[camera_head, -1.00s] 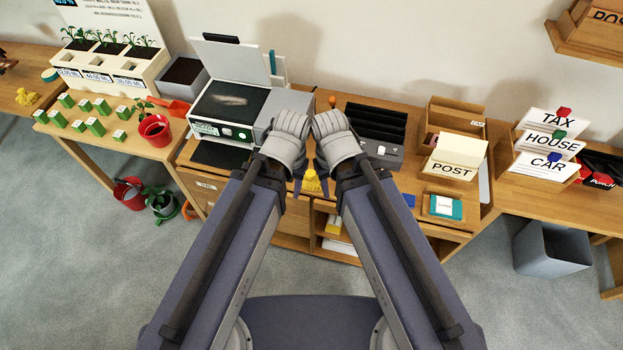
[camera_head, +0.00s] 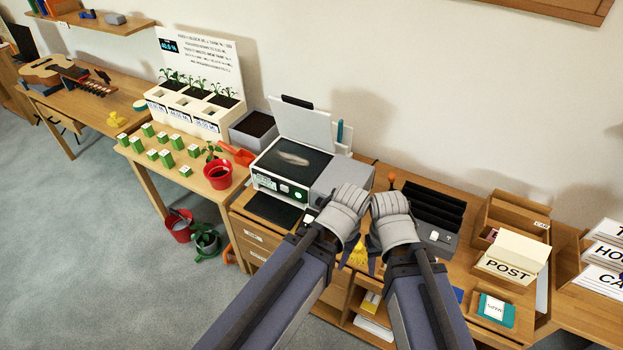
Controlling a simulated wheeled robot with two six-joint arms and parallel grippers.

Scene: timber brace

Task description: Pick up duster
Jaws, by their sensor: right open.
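No thing is plainly a duster. A yellow, brush-like thing (camera_head: 358,256) shows partly between my two grippers, at the front of the desk below the scanner. A small yellow crumpled thing (camera_head: 116,119) lies on the left table. Either may be the duster; I cannot tell which. My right gripper (camera_head: 373,264) is open beside the yellow thing's right side, mostly hidden by its own wrist. My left gripper (camera_head: 343,252) is at its left, also mostly hidden, so its jaws cannot be read. I cannot tell whether either touches the thing.
A scanner (camera_head: 291,160) with its lid raised has a pale smear on its glass. A red pot (camera_head: 217,174) and green-and-white blocks (camera_head: 165,157) stand on the plant table. A POST box (camera_head: 512,258) and black rack (camera_head: 428,212) are at the right. Open floor (camera_head: 80,240) lies left.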

